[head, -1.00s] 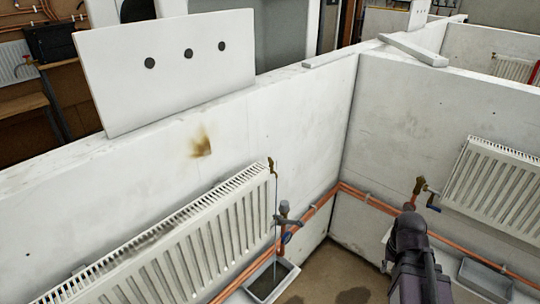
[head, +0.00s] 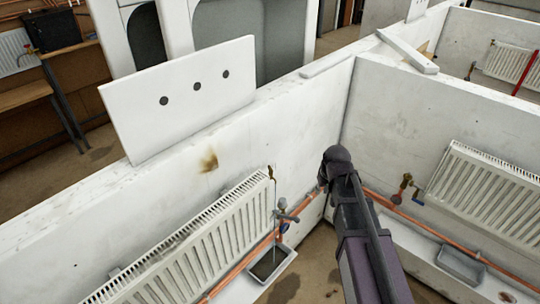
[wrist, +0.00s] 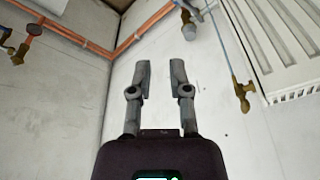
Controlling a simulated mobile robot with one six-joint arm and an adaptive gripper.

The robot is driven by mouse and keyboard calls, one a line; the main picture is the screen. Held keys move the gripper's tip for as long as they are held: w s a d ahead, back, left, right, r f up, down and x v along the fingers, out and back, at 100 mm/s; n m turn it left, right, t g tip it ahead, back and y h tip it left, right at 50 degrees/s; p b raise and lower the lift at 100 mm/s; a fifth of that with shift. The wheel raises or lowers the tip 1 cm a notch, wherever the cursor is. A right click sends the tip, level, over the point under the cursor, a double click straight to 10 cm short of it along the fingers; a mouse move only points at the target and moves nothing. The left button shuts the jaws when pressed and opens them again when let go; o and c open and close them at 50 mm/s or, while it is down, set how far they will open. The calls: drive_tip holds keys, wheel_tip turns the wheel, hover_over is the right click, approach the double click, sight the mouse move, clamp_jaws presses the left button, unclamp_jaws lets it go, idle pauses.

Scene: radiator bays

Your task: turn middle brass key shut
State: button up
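A small brass key (head: 271,173) sits at the upper right end of the left radiator. A thin stream or line runs from it down to a grey tray (head: 290,252) holding dark liquid. The wrist view shows this brass key (wrist: 240,92) right of my gripper (wrist: 161,78). My gripper is open, empty and apart from it. Another brass fitting (head: 405,182) stands beside the right radiator, and one more (head: 470,70) shows in the far bay. I cannot tell for sure which is the middle key. In the head view my arm hides the fingers.
A grey-capped valve (head: 282,205) stands beside the left radiator (head: 215,235). Copper pipes (head: 430,230) run low along the walls. A white board with three dots (head: 180,120) leans on the partition top.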

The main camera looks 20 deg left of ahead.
sight(271, 168)
drive_tip(key=a+r+n+y+p, duration=0.1)
drive_tip(key=a+r+p, duration=0.4)
drive_tip(key=a, duration=0.3)
drive_tip(key=w+a+r+n+t+p, duration=0.1)
drive_tip(key=a+r+n+p, duration=0.1)
drive_tip(key=a+r+p, duration=0.2)
drive_tip(key=a+r, duration=0.3)
drive_tip(key=a, duration=0.1)
drive_tip(key=shift+w+a+y+p, duration=0.3)
drive_tip(key=shift+y+p, duration=0.1)
drive_tip(key=shift+f, duration=0.1)
drive_tip(key=b+x, duration=1.2)
drive_tip(key=x, duration=0.1)
drive_tip(key=shift+f+b, duration=0.25)
drive_tip(key=shift+b, duration=0.15)
clamp_jaws()
